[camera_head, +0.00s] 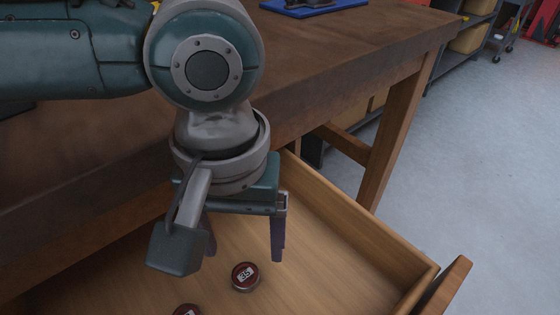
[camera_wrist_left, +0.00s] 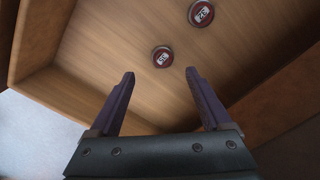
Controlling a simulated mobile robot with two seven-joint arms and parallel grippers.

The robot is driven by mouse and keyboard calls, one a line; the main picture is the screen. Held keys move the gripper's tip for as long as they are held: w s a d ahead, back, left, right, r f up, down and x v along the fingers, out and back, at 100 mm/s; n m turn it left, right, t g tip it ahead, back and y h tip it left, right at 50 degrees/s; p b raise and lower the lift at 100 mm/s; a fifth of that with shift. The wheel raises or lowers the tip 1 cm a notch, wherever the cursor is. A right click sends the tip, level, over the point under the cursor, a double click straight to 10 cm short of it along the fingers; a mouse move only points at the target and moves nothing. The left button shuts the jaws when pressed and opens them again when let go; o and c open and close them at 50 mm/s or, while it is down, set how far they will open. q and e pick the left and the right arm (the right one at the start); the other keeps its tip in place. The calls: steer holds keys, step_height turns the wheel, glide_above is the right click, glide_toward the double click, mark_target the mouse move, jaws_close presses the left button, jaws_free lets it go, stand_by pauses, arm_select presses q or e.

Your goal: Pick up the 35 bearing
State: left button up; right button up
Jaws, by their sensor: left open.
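The bearing with a dark red face and a white label that seems to read 35 (camera_head: 245,276) lies flat on the drawer floor. In the left wrist view the same bearing (camera_wrist_left: 162,57) sits just beyond the gap between my fingertips. My left gripper (camera_head: 243,256) is open and empty, pointing down into the drawer, with its purple fingers apart and not touching the bearing. It also shows in the left wrist view (camera_wrist_left: 160,74). My right gripper is not in view.
A second red-faced bearing (camera_wrist_left: 201,13) lies nearby in the open wooden drawer (camera_head: 345,235); the head view cuts it off at the bottom edge (camera_head: 186,311). Drawer walls stand around them. The workbench (camera_head: 330,65) overhangs the drawer's back. Open floor lies right.

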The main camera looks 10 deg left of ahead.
mark_target(245, 275)
arm_select(q)
step_height(245, 275, down, 2)
steer(key=shift+a+f+b, duration=0.1)
steer(key=shift+b, duration=0.2)
steer(key=f+b, duration=0.1)
steer(key=f, duration=0.1)
steer(key=f+b, duration=0.1)
steer(key=f, duration=0.1)
steer(key=shift+a+f, duration=0.2)
steer(key=shift+f, duration=0.45)
jaws_close()
